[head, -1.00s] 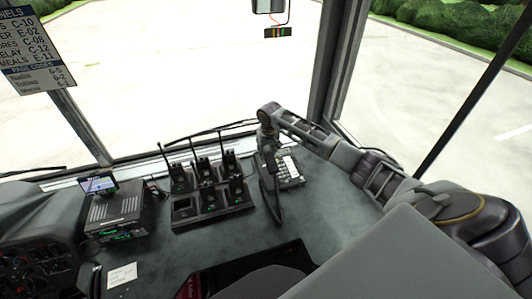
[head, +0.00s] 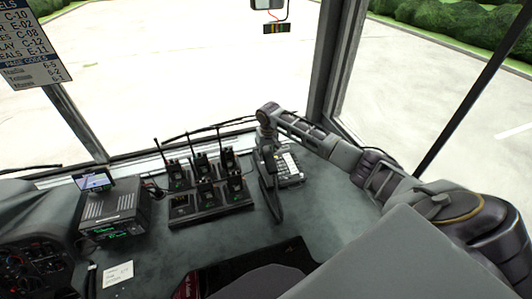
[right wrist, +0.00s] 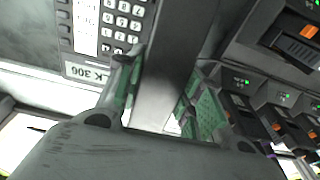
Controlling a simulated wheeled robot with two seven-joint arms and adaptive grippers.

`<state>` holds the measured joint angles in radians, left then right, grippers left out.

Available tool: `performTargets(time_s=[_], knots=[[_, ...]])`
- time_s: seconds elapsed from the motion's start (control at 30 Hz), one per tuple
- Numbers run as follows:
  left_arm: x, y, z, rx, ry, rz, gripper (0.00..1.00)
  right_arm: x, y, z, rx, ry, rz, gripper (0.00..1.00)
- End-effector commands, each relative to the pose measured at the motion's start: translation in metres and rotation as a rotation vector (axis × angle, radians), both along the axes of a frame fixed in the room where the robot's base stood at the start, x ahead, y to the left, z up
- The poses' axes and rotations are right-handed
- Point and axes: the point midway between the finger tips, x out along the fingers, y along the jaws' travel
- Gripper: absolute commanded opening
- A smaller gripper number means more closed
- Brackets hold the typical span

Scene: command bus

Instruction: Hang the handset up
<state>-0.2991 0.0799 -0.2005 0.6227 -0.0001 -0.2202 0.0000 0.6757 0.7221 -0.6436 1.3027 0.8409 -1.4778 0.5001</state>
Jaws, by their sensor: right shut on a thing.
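The dark, long handset (head: 272,198) hangs down from my right gripper (head: 267,150) in the head view, at the left side of the desk phone (head: 292,172). In the right wrist view my right gripper (right wrist: 155,108) has its green-padded fingers shut on both sides of the handset (right wrist: 178,50). The phone's keypad and label face (right wrist: 98,72) lie to the left of the handset there. The handset covers part of the phone in the head view, and I cannot tell whether they touch. My left gripper is not in view.
A charger rack (head: 212,212) with several handheld radios stands just left of the handset, its antennas upright. A radio unit with a small screen (head: 112,214) is farther left. The windscreen and its pillar are behind. The grey dash (head: 335,205) right of the phone is clear.

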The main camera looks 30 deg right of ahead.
Motion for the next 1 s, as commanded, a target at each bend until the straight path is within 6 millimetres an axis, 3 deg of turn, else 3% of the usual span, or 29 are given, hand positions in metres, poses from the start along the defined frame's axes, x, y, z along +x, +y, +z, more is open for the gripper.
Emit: performTargets(time_s=[0.53, 1.0], knots=[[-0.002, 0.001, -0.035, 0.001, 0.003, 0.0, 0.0, 0.0, 0.0, -0.029, 0.001, -0.001, 0.0, 0.08], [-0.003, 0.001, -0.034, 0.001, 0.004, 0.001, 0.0, 0.001, 0.001, -0.047, 0.002, 0.0, 0.0, 0.08]])
